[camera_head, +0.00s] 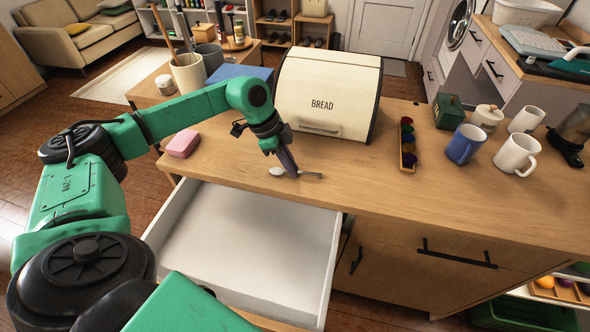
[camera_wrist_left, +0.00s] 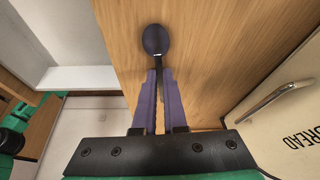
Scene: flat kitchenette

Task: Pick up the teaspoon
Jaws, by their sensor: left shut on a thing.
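The teaspoon (camera_head: 277,171) is at the front edge of the wooden counter, above the open drawer. Its bowl is to the left of my left gripper (camera_head: 293,176) and its thin handle shows to the right. In the left wrist view the spoon's bowl (camera_wrist_left: 155,40) looks dark and sticks out beyond the purple fingertips (camera_wrist_left: 158,73). My left gripper points down and is shut on the handle. The spoon is at or just above the counter top; I cannot tell whether it touches. My right gripper is not in view.
A cream bread box (camera_head: 325,105) stands just behind the gripper. The white drawer (camera_head: 245,245) is open and empty below. A pink block (camera_head: 183,143) lies to the left. A tray of coloured balls (camera_head: 407,150), a blue mug (camera_head: 464,145) and white mugs stand to the right.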

